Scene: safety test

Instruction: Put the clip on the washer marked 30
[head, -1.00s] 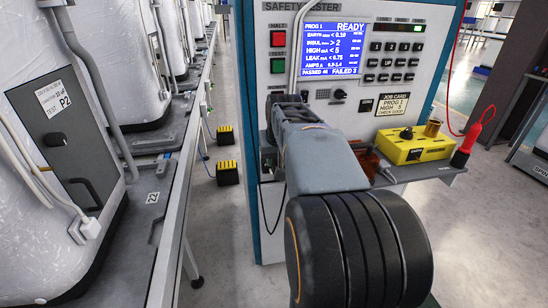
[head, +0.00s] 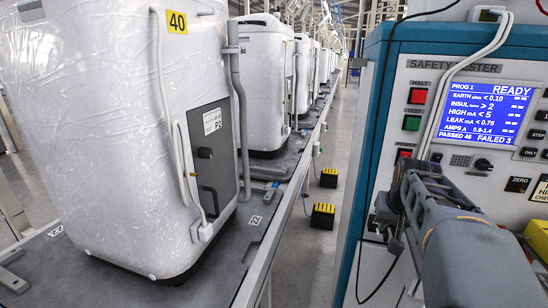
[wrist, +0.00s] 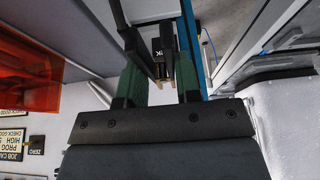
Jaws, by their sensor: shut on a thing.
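My gripper (head: 392,205) is at the right in the head view, in front of the tester's lower panel, partly hidden by my arm. A thin dark cable hangs below my gripper in the head view. A white, film-wrapped washer (head: 105,120) marked 40 on a yellow tag stands at the left, apart from my gripper. A grey panel on its front carries a P2 label. No tag reading 30 is readable.
The tester (head: 470,120) stands at the right, its screen reading READY. More washers (head: 262,85) stand in a row behind the first on the grey line (head: 235,245). Two yellow-black boxes (head: 323,215) sit on the floor between line and tester.

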